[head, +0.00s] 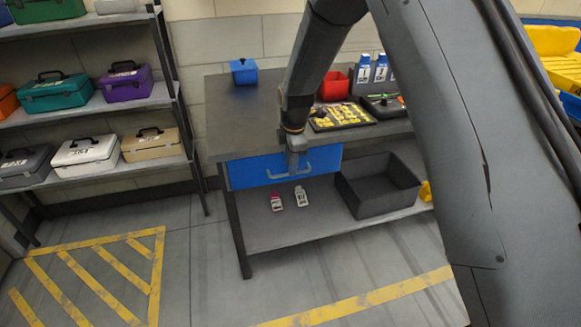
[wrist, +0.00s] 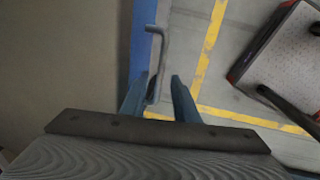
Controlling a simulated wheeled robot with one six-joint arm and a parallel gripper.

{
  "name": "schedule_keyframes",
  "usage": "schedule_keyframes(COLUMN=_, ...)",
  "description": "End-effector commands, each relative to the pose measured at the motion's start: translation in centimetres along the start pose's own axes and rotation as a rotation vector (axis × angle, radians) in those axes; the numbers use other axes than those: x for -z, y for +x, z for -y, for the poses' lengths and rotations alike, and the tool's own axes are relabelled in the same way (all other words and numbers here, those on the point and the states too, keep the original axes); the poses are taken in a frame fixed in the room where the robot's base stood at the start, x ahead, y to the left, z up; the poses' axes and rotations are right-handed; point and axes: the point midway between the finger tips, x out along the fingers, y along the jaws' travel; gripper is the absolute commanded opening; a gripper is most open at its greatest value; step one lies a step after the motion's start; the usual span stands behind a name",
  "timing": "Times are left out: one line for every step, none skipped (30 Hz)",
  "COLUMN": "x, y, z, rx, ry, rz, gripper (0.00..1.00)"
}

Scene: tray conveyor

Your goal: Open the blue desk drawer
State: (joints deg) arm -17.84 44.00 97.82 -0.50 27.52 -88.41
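The blue desk drawer (head: 245,173) sits under the left part of the dark desk top, and its front looks flush with the desk. Its grey bar handle (head: 305,171) runs across the front. My gripper (head: 297,160) is at the handle and covers part of it. In the wrist view the drawer front (wrist: 143,35) is a narrow blue strip. The handle (wrist: 161,55) reaches down between the two blue fingers of my gripper (wrist: 160,95). The fingers are apart, with the handle nearer the left one; contact is unclear.
The desk top (head: 245,115) holds a blue box (head: 243,71), a red bin (head: 334,86) and a tray of yellow pieces (head: 342,115). A dark open crate (head: 378,207) and two small bottles (head: 288,198) stand on the lower shelf. Floor before the desk is clear.

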Motion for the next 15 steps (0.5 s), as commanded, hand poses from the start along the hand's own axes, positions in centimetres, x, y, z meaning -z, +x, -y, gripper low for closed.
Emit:
schedule_keyframes(x=0.0, y=0.7, z=0.0, rx=0.001, ry=0.000, rz=0.000, gripper=0.28)
schedule_keyframes(x=0.0, y=1.0, z=0.0, rx=0.001, ry=0.001, rz=0.000, gripper=0.28)
schedule_keyframes(x=0.0, y=1.4, z=0.0, rx=0.000, ry=0.001, rz=0.000, gripper=0.28)
schedule_keyframes(x=0.0, y=1.6, z=0.0, rx=0.000, ry=0.001, rz=0.000, gripper=0.28)
schedule_keyframes(x=0.0, y=1.8, z=0.0, rx=0.000, ry=0.001, rz=0.000, gripper=0.28)
schedule_keyframes(x=0.0, y=2.1, z=0.0, rx=0.001, ry=0.001, rz=0.000, gripper=0.28)
schedule_keyframes(x=0.0, y=2.2, z=0.0, rx=0.001, ry=0.001, rz=0.000, gripper=0.28)
schedule_keyframes(x=0.0, y=2.3, z=0.0, rx=0.000, ry=0.001, rz=0.000, gripper=0.28)
schedule_keyframes(x=0.0, y=2.4, z=0.0, rx=0.000, ry=0.001, rz=0.000, gripper=0.28)
schedule_keyframes(x=0.0, y=2.4, z=0.0, rx=-0.001, ry=0.001, rz=0.000, gripper=0.28)
schedule_keyframes(x=0.0, y=2.4, z=0.0, rx=-0.001, ry=0.001, rz=0.000, gripper=0.28)
schedule_keyframes(x=0.0, y=2.4, z=0.0, rx=-0.001, ry=0.001, rz=0.000, gripper=0.28)
schedule_keyframes(x=0.0, y=2.4, z=0.0, rx=-0.001, ry=0.001, rz=0.000, gripper=0.28)
schedule_keyframes(x=0.0, y=2.4, z=0.0, rx=-0.001, ry=0.002, rz=0.000, gripper=0.28)
schedule_keyframes(x=0.0, y=2.4, z=0.0, rx=-0.001, ry=0.001, rz=0.000, gripper=0.28)
